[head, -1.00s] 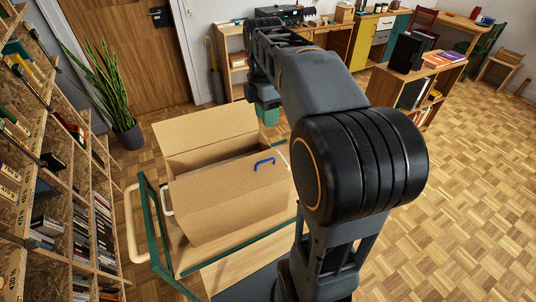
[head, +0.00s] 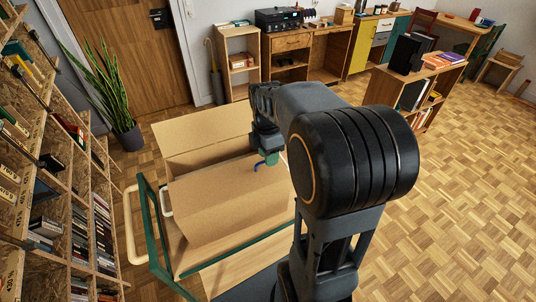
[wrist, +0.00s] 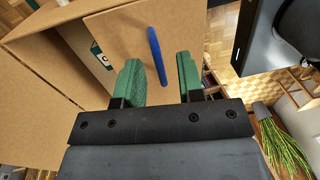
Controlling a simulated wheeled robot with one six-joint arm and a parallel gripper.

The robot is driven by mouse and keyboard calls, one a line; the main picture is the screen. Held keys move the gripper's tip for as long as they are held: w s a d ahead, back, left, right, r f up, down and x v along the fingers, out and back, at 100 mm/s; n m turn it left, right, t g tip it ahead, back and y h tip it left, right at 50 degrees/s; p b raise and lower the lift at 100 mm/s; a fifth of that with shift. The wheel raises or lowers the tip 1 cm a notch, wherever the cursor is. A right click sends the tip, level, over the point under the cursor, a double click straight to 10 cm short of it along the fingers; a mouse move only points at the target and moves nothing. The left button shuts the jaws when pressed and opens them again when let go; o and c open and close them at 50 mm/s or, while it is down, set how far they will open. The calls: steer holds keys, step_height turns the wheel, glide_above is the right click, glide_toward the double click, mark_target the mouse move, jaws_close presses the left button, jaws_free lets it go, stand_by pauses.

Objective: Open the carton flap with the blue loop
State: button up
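The cardboard carton (head: 230,215) stands on a green-framed cart in front of me. Its near flap (head: 215,185) carries a blue loop (head: 259,166) near its right end; the far flap (head: 200,138) stands up and leans outward.
The cart's green frame (head: 153,225) rises at the left of the carton. A bookshelf (head: 60,190) lines the left side, and a potted plant (head: 103,90) stands behind it. A desk (head: 290,55) and low shelf are at the back.

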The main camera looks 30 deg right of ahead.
steer(key=shift+f, duration=0.1)
jaws_close()
stand_by(0.3)
